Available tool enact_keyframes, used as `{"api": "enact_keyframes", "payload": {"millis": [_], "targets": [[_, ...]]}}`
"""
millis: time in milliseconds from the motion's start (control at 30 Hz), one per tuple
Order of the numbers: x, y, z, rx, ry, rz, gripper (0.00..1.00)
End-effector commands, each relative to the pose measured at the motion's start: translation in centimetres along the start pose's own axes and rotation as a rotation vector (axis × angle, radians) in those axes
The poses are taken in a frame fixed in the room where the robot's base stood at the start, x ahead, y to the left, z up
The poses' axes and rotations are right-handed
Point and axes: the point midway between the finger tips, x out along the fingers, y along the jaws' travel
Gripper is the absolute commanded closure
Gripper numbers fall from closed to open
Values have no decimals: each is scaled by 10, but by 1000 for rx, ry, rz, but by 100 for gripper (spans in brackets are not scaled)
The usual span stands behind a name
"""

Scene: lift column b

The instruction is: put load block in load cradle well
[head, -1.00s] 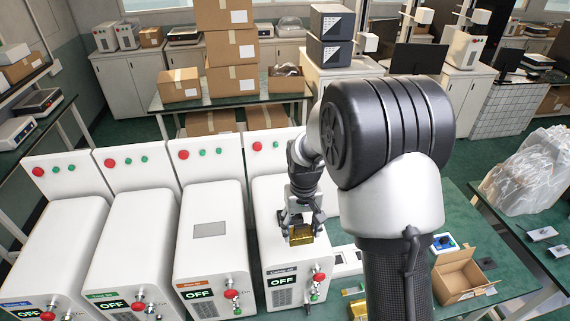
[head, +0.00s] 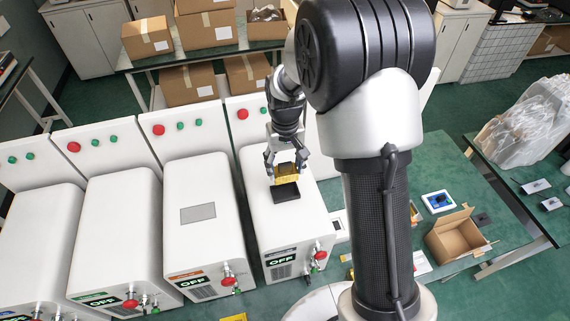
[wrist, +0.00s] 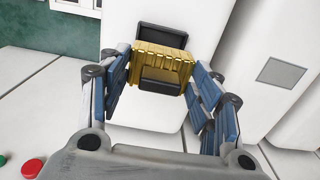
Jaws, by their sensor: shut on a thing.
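The load block is a ribbed, gold-coloured block (head: 286,171) held between the fingers of my gripper (head: 286,165), above the top of the rightmost white machine. It also shows in the wrist view (wrist: 161,68), pinched by the blue-padded fingers on its two sides. The load cradle well appears to be the dark rectangular recess (head: 286,193) in the top of that machine. In the head view the block hangs just over its far part. In the wrist view a dark patch (wrist: 163,36) shows beyond the block. The height between block and recess is hard to tell.
More white machines (head: 120,215) stand in a row to the left, with red and green buttons and OFF displays. An open cardboard box (head: 457,238) and a blue-edged device (head: 438,201) lie on the green bench to the right. Stacked boxes stand behind.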

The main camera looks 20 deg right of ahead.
Motion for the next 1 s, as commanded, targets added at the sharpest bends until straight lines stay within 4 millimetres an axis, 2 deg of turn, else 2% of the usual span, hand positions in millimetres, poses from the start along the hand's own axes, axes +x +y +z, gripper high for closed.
{"api": "enact_keyframes", "payload": {"millis": [633, 1000], "targets": [[52, 0, 0, 0, 0, 0, 81], [57, 0, 0, 0, 1, 0, 81]]}}
